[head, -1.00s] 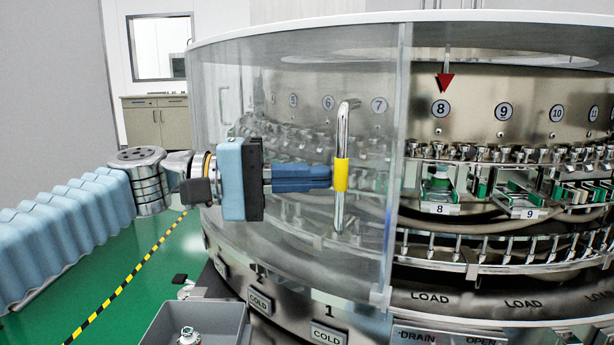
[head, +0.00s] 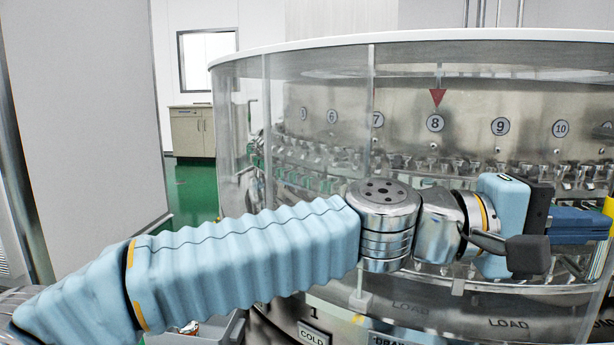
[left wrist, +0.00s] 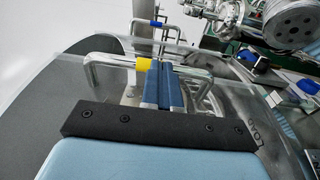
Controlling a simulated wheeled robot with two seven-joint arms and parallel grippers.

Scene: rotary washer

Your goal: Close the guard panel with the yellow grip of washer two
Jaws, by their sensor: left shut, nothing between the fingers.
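The clear curved guard panel (head: 470,150) covers the washer's front around stations 8 to 10. Its handle's yellow grip (head: 609,212) shows at the right edge of the head view, cut off by the frame. In the left wrist view the yellow grip (left wrist: 143,64) sits on a bent metal bar, just left of my fingers. My left gripper (head: 580,224) is shut and empty, its blue fingers right beside the grip; I cannot tell whether they touch. The blue fingers also show in the left wrist view (left wrist: 161,84). The panel's far edge is hidden. My right gripper is not in view.
A second handle with a blue grip (left wrist: 155,23) shows in the left wrist view. A grey bin (head: 205,331) stands at the bottom left, partly behind my left arm. A grey partition (head: 85,120) stands at the left. Green floor (head: 195,190) is clear beyond it.

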